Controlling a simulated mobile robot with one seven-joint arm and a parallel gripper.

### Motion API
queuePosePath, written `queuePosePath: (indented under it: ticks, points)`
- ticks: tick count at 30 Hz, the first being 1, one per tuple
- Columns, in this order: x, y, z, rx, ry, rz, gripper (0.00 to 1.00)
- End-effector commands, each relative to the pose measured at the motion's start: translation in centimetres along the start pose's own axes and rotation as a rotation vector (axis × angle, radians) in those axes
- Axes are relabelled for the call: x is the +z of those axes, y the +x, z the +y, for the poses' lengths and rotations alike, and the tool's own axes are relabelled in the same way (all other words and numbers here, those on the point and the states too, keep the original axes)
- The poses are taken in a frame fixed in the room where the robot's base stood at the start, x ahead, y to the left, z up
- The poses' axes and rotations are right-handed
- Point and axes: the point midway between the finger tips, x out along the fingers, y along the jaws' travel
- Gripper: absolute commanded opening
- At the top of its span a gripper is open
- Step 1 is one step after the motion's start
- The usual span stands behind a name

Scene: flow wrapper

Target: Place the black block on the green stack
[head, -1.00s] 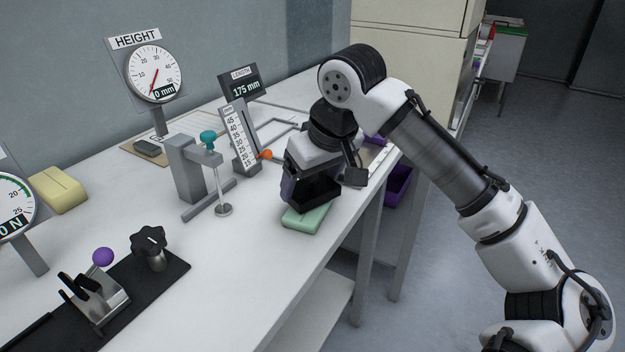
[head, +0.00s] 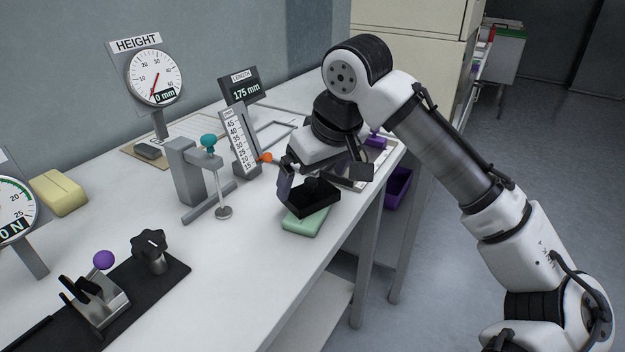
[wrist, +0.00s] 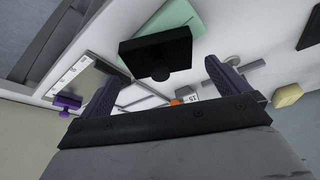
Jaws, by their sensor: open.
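The black block (head: 312,199), a flat slab with a small knob, lies on top of the pale green block (head: 300,224) near the table's front edge. It looks flat but offset, so part of the green top shows towards the front left. In the wrist view the black block (wrist: 157,50) covers part of the green block (wrist: 177,17). My gripper (head: 320,175) is open and empty, just behind and above the black block. In the wrist view its two fingers (wrist: 161,72) stand wide apart, with the knob between them and clear of both. Exact contact under the block is hidden.
A grey height gauge stand (head: 187,172) with a teal knob stands left of the blocks. A tilted length scale (head: 240,145) with an orange tip is behind. A black fixture (head: 165,270) is front left, and a yellow block (head: 60,192) far left. Bare table lies between.

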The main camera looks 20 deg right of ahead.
Motion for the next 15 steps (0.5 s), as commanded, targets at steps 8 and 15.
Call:
queuePosePath:
  ticks: [8,15]
  points:
    - [-0.1,-6.3,0.0,0.000,0.000,0.002,1.00]
    - [-0.1,-9.4,0.0,0.000,0.000,0.001,1.00]
